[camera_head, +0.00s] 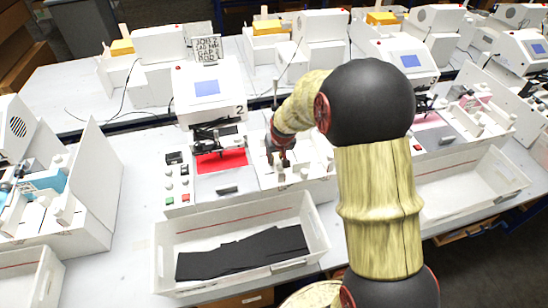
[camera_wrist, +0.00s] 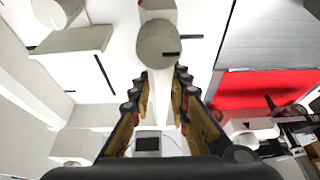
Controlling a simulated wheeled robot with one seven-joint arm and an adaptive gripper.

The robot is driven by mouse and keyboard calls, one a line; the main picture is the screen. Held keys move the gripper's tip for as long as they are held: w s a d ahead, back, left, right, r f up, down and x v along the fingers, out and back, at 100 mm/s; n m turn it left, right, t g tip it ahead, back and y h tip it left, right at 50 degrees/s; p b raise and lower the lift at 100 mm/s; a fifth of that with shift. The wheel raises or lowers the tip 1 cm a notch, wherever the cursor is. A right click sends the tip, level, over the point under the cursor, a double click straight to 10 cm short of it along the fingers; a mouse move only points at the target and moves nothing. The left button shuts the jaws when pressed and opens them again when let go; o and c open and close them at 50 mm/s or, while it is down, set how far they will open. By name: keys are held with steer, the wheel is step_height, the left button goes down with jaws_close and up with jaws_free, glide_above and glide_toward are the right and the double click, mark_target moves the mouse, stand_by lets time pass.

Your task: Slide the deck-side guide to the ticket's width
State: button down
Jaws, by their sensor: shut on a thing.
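The red ticket (camera_head: 222,160) lies on the deck of plotter 2 in the head view. It also shows at the right of the wrist view (camera_wrist: 250,90), beside the grey deck plate (camera_wrist: 268,40). My gripper (camera_head: 281,158) points down just right of the ticket. In the wrist view its fingers (camera_wrist: 164,75) are close together at a white round knob (camera_wrist: 158,42), which I take to be the deck-side guide's. The fingers hide part of the guide below. A white strip separates the gripper from the red ticket.
Another white knob (camera_wrist: 55,12) on a white block (camera_wrist: 72,42) stands left of the gripper. A white tray (camera_head: 318,238) with black sheets (camera_head: 245,254) sits in front of the plotter. A control box (camera_head: 207,93) stands behind. Similar plotters flank both sides.

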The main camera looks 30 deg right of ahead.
steer(key=shift+w+a, duration=0.1)
steer(key=shift+a, duration=0.15)
steer(key=c, duration=1.7)
jaws_free()
steer(key=shift+o, duration=0.2)
steer(key=shift+r, duration=0.1)
steer(key=v, duration=1.2)
